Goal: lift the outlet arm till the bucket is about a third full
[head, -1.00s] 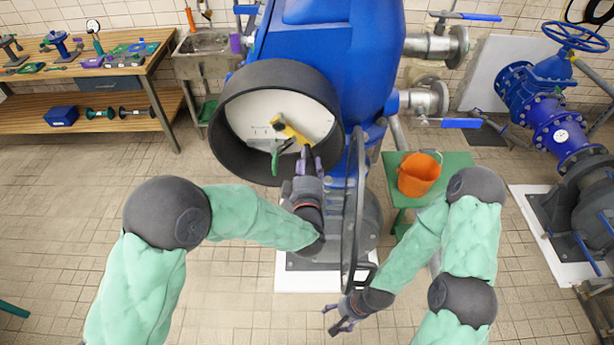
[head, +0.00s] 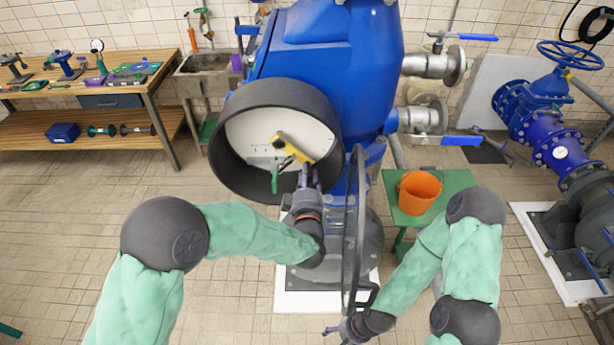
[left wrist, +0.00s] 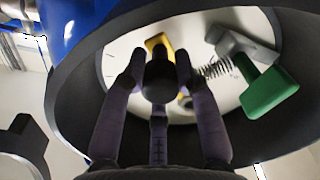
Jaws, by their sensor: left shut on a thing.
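A yellow lever (head: 293,147) sits inside the round dark housing on the blue vessel; in the left wrist view its yellow part (left wrist: 158,44) ends in a dark round knob (left wrist: 160,80). My left gripper (head: 311,172) reaches into the housing from below, its fingers (left wrist: 160,75) shut around that knob. The orange bucket (head: 419,193) stands upright on a green stool; its fill level cannot be made out. A lower outlet pipe with a blue handle (head: 461,140) is above and right of it. My right gripper (head: 335,330) hangs low, partly cut off, its fingers unclear.
A green handle (left wrist: 270,92) with a spring beside it sits in the housing (head: 222,150), close to my left fingers. The housing's dark round door (head: 354,235) hangs open between my arms. A workbench (head: 90,128) and a sink (head: 207,75) stand behind left.

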